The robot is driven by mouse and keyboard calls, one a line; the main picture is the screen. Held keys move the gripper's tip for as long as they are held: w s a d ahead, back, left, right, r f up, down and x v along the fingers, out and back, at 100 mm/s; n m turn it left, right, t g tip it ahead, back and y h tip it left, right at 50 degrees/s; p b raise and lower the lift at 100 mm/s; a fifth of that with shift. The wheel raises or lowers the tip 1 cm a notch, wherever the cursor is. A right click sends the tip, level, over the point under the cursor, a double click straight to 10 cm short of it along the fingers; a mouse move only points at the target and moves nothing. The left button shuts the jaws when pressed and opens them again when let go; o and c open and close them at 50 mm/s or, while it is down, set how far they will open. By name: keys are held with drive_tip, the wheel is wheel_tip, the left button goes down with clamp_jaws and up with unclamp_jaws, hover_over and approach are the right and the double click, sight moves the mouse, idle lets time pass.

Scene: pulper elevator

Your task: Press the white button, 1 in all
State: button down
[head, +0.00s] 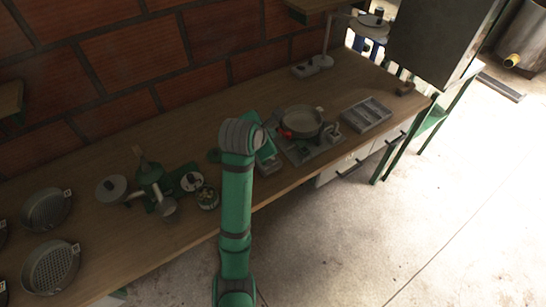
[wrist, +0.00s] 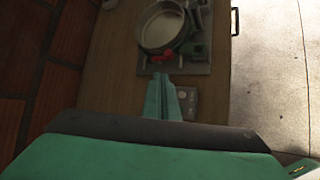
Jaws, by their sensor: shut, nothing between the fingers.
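My gripper (wrist: 161,78) shows in the wrist view as two teal fingers held together, shut and empty. They point toward a round metal pan on a grey plate. A small grey panel (wrist: 188,102) with small round controls lies just right of the fingers, partly covered by my gripper's dark body. I cannot make out which control is the white button, and no contact with the panel is visible. In the head view my green arm rises at the middle and hides part of the worktop around the gripper.
The round pan (head: 301,119) sits on the grey plate (head: 327,148), beside a red part. A grey compartment tray (head: 367,115) lies to the right. Several sieves and green-and-grey devices (head: 152,178) stand at left. A brick wall (head: 130,60) backs the wooden worktop (head: 90,235); open floor lies in front.

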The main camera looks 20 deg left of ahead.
hover_over(272, 162)
drive_tip(key=f, duration=0.7)
drive_tip(key=shift+a+f, duration=0.25)
drive_tip(key=shift+d+f, duration=0.1)
drive_tip(key=shift+f, duration=0.4)
drive_tip(key=shift+f, duration=0.15)
idle(1.3)
drive_tip(key=shift+f, duration=0.25)
drive_tip(key=shift+w+f, duration=0.1)
drive_tip(key=shift+f, duration=0.1)
idle(0.5)
drive_tip(key=shift+f, duration=0.25)
idle(0.3)
drive_tip(key=shift+r, duration=0.9)
